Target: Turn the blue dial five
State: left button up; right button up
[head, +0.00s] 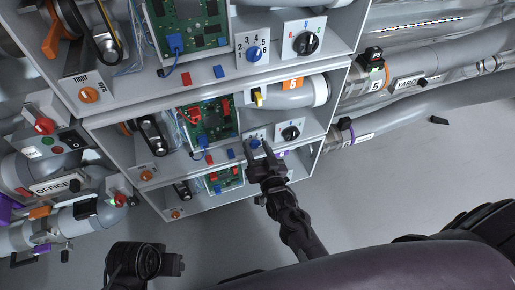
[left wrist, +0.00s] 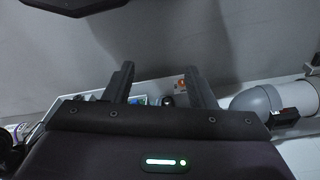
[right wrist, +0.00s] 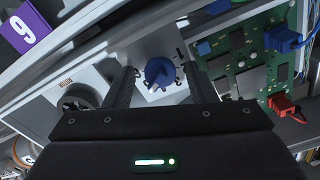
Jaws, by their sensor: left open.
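A blue dial (head: 254,142) sits on a white numbered plate in the middle cabinet, below an orange 5 tag (head: 292,84). My right gripper (head: 256,146) is at this dial and partly hides it. In the right wrist view the blue dial (right wrist: 160,72) stands between the tips of my right gripper (right wrist: 160,68), with a gap visible on each side. That gripper is open; contact is not visible. Another blue dial (head: 253,55), on a plate marked with numbers, is in the upper cabinet. My left gripper (left wrist: 160,68) is open and empty, away from the dials.
A black knob (head: 291,132) is right of the middle dial; a larger one (head: 306,43) is in the upper cabinet. Green circuit boards (head: 210,118) with plugs lie left of the dial. A purple tag (right wrist: 32,28) shows near my right gripper. Open floor (head: 400,180) is at right.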

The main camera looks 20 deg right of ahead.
jog(key=shift+s, duration=0.2)
pick_arm(q)
jog(key=f, duration=0.1)
jog(key=f+p, duration=0.1)
jog(key=f, duration=0.1)
jog(key=shift+w+a, duration=0.15)
jog(key=shift+a, duration=0.05)
pick_arm(e)
jog(key=s, duration=0.7)
jog(key=shift+s, duration=0.2)
pick_arm(q)
jog(key=shift+r, duration=0.1)
pick_arm(e)
jog(key=shift+d, duration=0.1)
